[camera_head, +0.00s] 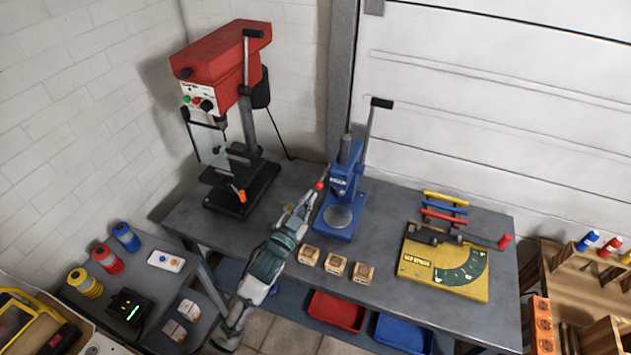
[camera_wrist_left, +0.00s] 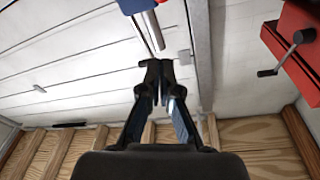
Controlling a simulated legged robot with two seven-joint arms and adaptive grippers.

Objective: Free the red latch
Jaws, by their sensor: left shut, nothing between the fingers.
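A small red knob (camera_head: 319,186) shows at the left side of the blue press (camera_head: 343,190) on the workbench; I cannot tell for sure that it is the red latch. My left gripper (camera_head: 311,199) is close to this knob, and I cannot tell whether it touches it. In the left wrist view my left gripper (camera_wrist_left: 158,66) is shut and empty, with the blue press (camera_wrist_left: 138,6) beyond its tips. The red knob does not show in that view. My right gripper is not in view.
A red drill press (camera_head: 222,60) stands at the back left of the bench (camera_head: 386,275). Several wooden blocks (camera_head: 335,264) lie in front of the blue press. A yellow plate fixture (camera_head: 415,265) with a red-ended lever (camera_head: 505,241) is to the right.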

